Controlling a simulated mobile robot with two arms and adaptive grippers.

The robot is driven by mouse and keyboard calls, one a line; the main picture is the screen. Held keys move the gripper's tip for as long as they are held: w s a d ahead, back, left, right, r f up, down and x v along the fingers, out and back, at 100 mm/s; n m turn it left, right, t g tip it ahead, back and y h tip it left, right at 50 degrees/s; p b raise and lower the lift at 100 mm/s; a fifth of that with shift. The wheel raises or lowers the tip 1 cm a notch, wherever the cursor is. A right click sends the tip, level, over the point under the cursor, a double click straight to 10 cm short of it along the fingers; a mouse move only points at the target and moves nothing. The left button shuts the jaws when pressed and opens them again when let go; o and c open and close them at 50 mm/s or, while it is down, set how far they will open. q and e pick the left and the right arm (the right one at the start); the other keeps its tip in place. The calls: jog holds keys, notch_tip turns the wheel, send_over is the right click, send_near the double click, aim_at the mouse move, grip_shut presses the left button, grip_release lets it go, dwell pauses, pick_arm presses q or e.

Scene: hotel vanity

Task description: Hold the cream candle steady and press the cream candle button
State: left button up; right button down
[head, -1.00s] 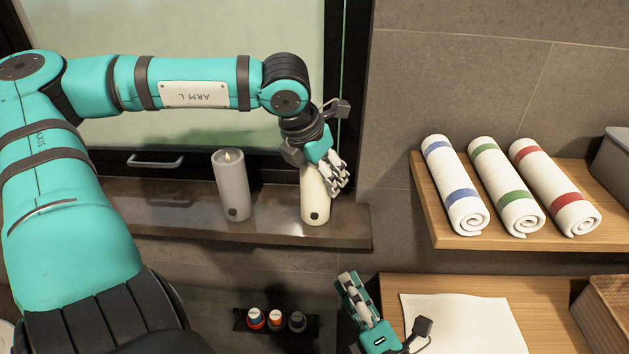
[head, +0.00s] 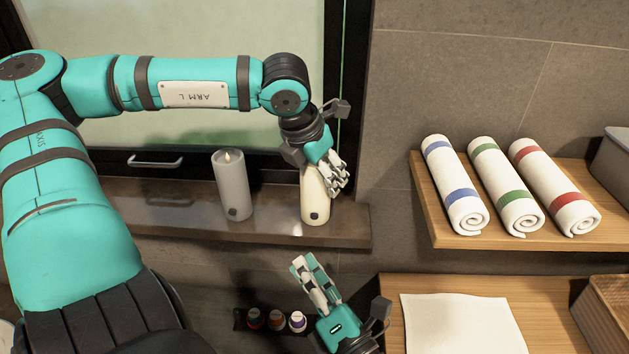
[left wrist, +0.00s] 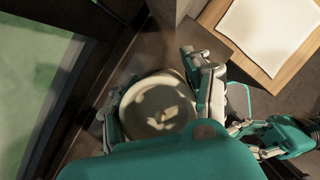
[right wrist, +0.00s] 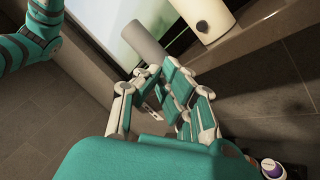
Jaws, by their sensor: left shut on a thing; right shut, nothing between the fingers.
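The cream candle (head: 315,205) stands upright on the dark ledge, with a small dark button (head: 314,217) low on its front. My left gripper (head: 336,180) is shut on the candle's upper part from above. In the left wrist view the candle's round top (left wrist: 158,104) sits between the fingers. My right gripper (head: 308,268) is shut and empty, below and in front of the ledge, apart from the candle. In the right wrist view the candle (right wrist: 205,18) and its button (right wrist: 202,26) show beyond the closed fingers (right wrist: 160,85).
A grey candle (head: 233,185) stands left of the cream one on the ledge (head: 270,228). Several small capped bottles (head: 276,319) sit below, beside my right gripper. Rolled towels (head: 500,190) lie on a wooden shelf at right, above a white cloth (head: 462,325).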

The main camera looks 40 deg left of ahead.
aim_at(310, 231)
jog(key=w+a, duration=0.4)
jog(key=w, duration=0.1)
jog(key=shift+w+a, duration=0.25)
jog(key=shift+a, duration=0.05)
jog(key=shift+w+a, duration=0.1)
dwell(1.3)
jog(key=shift+w+a, duration=0.15)
jog(key=shift+w, duration=0.05)
jog(key=shift+w+a, duration=0.25)
dwell(0.9)
jog(key=shift+d, duration=0.1)
jog(key=shift+s+d, duration=0.4)
jog(key=shift+s, duration=0.15)
jog(key=s+d, duration=0.1)
jog(key=s, duration=0.1)
jog(key=s+d, duration=0.2)
jog(key=shift+d, duration=0.1)
dwell(0.4)
